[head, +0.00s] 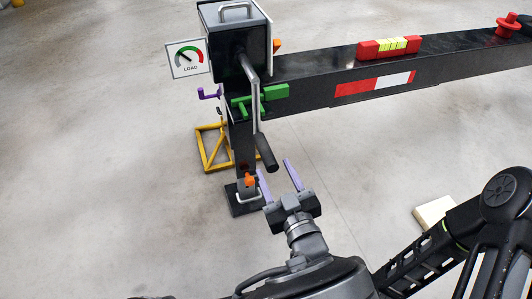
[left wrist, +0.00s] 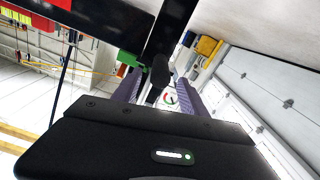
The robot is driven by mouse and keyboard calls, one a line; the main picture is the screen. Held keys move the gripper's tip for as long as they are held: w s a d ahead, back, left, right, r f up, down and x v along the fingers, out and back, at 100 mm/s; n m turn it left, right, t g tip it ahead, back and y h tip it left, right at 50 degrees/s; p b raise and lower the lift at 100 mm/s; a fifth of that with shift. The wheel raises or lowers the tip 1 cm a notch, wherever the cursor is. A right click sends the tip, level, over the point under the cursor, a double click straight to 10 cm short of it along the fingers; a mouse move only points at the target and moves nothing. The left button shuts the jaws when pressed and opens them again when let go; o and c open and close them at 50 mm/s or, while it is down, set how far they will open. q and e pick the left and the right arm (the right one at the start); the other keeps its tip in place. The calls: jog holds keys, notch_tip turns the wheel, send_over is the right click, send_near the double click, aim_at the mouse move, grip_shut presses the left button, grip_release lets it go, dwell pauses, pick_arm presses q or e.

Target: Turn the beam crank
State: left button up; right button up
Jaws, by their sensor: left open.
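The beam crank (head: 254,85) is a grey bent rod on the front of a black gearbox (head: 235,45). Its arm hangs down and ends in a black handle grip (head: 266,152), tilted slightly to the lower right. My left gripper (head: 274,166) is open, with two purple fingers pointing up towards the grip. The grip appears just beyond or between the fingertips, apart from my palm; I cannot tell if they touch it. In the left wrist view, a dark grip-like end (left wrist: 158,76) shows between the fingers. My right gripper is out of view.
A black beam (head: 310,75) runs right from the gearbox, carrying a red level (head: 390,47) and a red knob (head: 508,25). The floor at left is clear.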

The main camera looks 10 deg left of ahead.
aim_at(266, 153)
pick_arm(q)
jog(key=b+x, duration=0.2)
jog(key=x, duration=0.4)
jog(key=shift+f, duration=0.15)
jog(key=shift+w+a, duration=0.3)
jog(key=shift+w, duration=0.15)
grip_shut()
dwell(0.9)
